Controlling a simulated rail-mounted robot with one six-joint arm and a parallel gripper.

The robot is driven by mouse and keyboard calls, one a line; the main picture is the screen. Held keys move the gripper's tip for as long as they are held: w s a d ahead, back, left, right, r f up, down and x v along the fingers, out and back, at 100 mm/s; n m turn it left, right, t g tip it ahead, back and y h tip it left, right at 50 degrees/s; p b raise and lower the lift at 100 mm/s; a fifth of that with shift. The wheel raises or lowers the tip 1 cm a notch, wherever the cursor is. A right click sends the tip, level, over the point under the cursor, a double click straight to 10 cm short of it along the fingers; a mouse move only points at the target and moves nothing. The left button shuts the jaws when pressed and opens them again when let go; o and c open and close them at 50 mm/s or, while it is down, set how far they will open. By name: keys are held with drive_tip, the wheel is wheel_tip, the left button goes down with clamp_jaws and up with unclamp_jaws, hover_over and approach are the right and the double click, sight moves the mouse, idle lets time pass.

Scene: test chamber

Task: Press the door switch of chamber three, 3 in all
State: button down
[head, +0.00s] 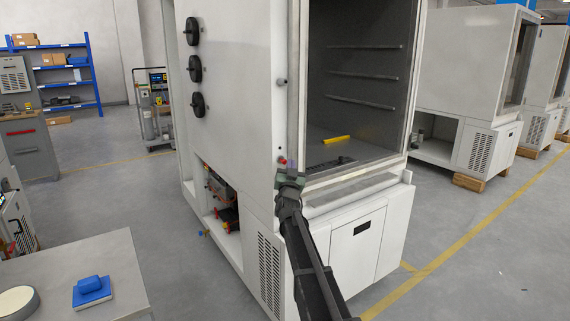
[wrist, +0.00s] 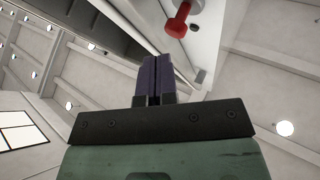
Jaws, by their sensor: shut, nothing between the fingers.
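The near white chamber (head: 250,60) stands open at the front; no number on it is legible. A small red switch (head: 282,160) sits on its front frame, low on the left edge of the opening. In the wrist view the red switch (wrist: 178,22) shows as a round red button on a stem, ahead and slightly right of my fingertips. My gripper (head: 291,164) is beside the switch in the head view. In the wrist view its purple fingers (wrist: 155,60) are shut together and empty. A gap shows between fingers and switch; whether they touch cannot be told from the head view.
A yellow bar (head: 336,140) lies on the chamber floor inside. Another chamber (head: 465,70) stands to the right. A bench (head: 115,260) with a blue block (head: 92,286) is at the front left. Blue shelves (head: 70,75) stand at the back left.

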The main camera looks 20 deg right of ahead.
drive_tip(key=shift+w+a, duration=0.1)
drive_tip(key=shift+w, duration=0.3)
drive_tip(key=shift+w+a, duration=0.15)
drive_tip(key=shift+w, duration=0.65)
idle(0.8)
drive_tip(key=shift+s, duration=0.15)
drive_tip(key=shift+s+d, duration=0.2)
drive_tip(key=shift+s, duration=0.85)
drive_tip(key=shift+s, duration=0.1)
drive_tip(key=s, duration=0.2)
drive_tip(key=s+d, duration=0.1)
drive_tip(key=s, duration=0.1)
drive_tip(key=shift+s, duration=0.35)
